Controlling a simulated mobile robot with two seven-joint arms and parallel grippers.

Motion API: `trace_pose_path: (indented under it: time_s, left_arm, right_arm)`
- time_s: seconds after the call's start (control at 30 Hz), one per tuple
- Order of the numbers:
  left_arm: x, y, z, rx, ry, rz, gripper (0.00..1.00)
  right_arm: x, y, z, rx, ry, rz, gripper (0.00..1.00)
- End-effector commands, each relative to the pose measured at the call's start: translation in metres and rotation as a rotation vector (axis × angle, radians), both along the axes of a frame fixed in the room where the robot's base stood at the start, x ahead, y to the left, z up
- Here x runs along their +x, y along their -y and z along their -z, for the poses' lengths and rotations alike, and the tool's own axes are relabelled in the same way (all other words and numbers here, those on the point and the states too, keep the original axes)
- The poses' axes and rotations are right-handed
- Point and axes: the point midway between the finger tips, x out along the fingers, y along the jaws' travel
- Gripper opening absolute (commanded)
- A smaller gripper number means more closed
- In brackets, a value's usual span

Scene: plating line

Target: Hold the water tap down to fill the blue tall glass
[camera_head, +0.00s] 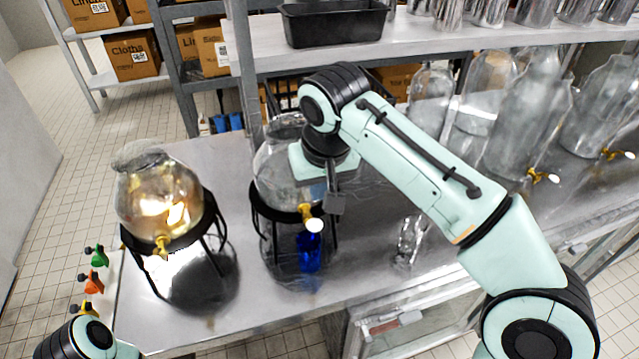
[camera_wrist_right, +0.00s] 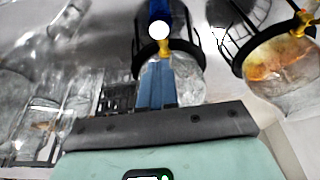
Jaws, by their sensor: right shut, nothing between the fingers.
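The blue tall glass (camera_head: 308,252) stands upright on the steel table below the tap of the middle water dispenser. That tap (camera_head: 307,211) is brass-yellow with a white round end. My right gripper (camera_head: 335,205) is shut and empty, pointing down just right of the tap, in front of the clear dispenser bowl (camera_head: 272,180). In the right wrist view the shut fingers (camera_wrist_right: 158,62) lie close to the tap (camera_wrist_right: 164,46), and the glass (camera_wrist_right: 159,9) shows in part beyond it. I cannot tell whether the fingers touch the tap. The water level in the glass cannot be made out. My left gripper is out of view.
An amber-filled dispenser (camera_head: 150,205) stands on the left of the table (camera_head: 300,300). A clear glass (camera_head: 408,242) is to the right, under my right arm. Large clear jars with taps (camera_head: 540,176) line the back right. A black bin (camera_head: 333,22) sits on the shelf.

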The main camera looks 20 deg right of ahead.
Motion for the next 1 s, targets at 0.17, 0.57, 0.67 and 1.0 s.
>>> trace_pose_path:
  time_s: [0.17, 0.57, 0.67, 1.0]
  left_arm:
    - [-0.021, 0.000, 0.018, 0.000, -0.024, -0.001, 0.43]
    - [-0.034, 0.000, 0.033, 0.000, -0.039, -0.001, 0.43]
    - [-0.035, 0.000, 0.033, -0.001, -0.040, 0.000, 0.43]
    - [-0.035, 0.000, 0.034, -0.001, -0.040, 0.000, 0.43]
  right_arm:
    - [0.009, 0.000, 0.048, -0.001, -0.013, 0.000, 0.00]
    - [0.014, -0.001, 0.094, 0.000, -0.005, 0.000, 0.00]
    - [0.015, -0.001, 0.096, 0.000, -0.005, 0.000, 0.00]
    - [0.015, -0.001, 0.096, 0.000, -0.001, 0.000, 0.00]
